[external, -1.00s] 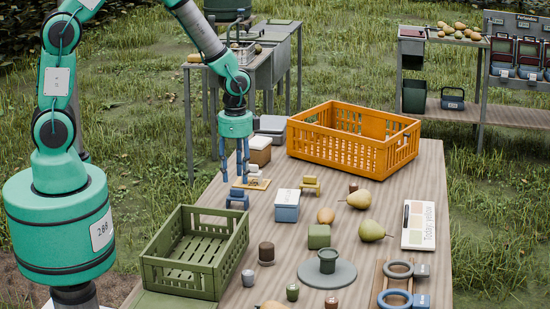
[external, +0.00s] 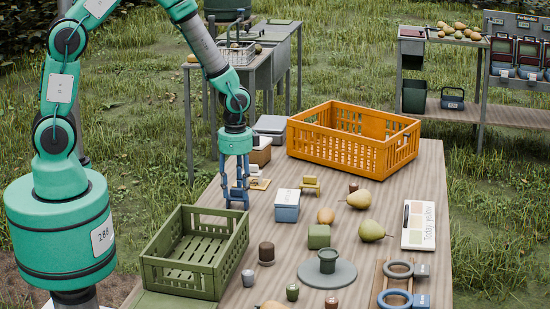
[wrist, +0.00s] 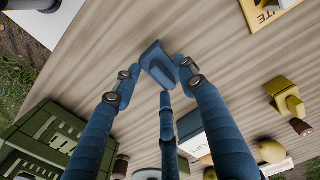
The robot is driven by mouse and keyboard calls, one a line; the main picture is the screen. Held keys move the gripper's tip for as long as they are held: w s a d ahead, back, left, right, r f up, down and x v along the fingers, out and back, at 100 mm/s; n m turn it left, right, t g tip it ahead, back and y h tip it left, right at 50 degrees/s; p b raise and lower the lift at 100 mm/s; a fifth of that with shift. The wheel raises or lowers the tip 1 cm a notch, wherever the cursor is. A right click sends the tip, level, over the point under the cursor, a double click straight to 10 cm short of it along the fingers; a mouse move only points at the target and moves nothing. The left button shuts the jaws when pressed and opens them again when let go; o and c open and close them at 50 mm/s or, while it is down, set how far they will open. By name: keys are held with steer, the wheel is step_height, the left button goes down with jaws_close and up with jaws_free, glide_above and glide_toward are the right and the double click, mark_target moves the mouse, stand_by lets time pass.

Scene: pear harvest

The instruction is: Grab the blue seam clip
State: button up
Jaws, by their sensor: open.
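The blue seam clip (wrist: 157,62) is a small blue block-like piece on the wooden table. In the wrist view it sits just beyond and between the blue fingertips of my gripper (wrist: 158,76). The fingers are spread apart and nothing is held. In the external view my gripper (external: 237,198) points straight down over the clip's place, with its fingers around it. The clip is largely hidden there by the blue fingers. I cannot tell whether any finger touches it. A similar yellow clip (external: 309,186) stands to the right, also in the wrist view (wrist: 286,98).
A green crate (external: 183,275) stands close at the front left. A blue-and-white box (external: 287,213) is just right of my gripper. An orange crate (external: 335,154) is at the back. Pears (external: 372,230) and small jars lie to the right.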

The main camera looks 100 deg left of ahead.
mark_target(237, 189)
stand_by(0.4)
jaws_close()
steer(key=shift+r, duration=0.2)
steer(key=shift+r, duration=0.55)
step_height(237, 189, up, 2)
steer(key=shift+r+p, duration=0.1)
steer(key=shift+p, duration=0.6)
steer(key=s+d+p, duration=0.1)
steer(key=s+d, duration=0.3)
steer(key=s, duration=0.3)
steer(key=s+d+r+p, duration=0.1)
steer(key=s+d, duration=0.3)
steer(key=s, duration=0.3)
steer(key=shift+r, duration=0.2)
steer(key=shift+w, duration=0.1)
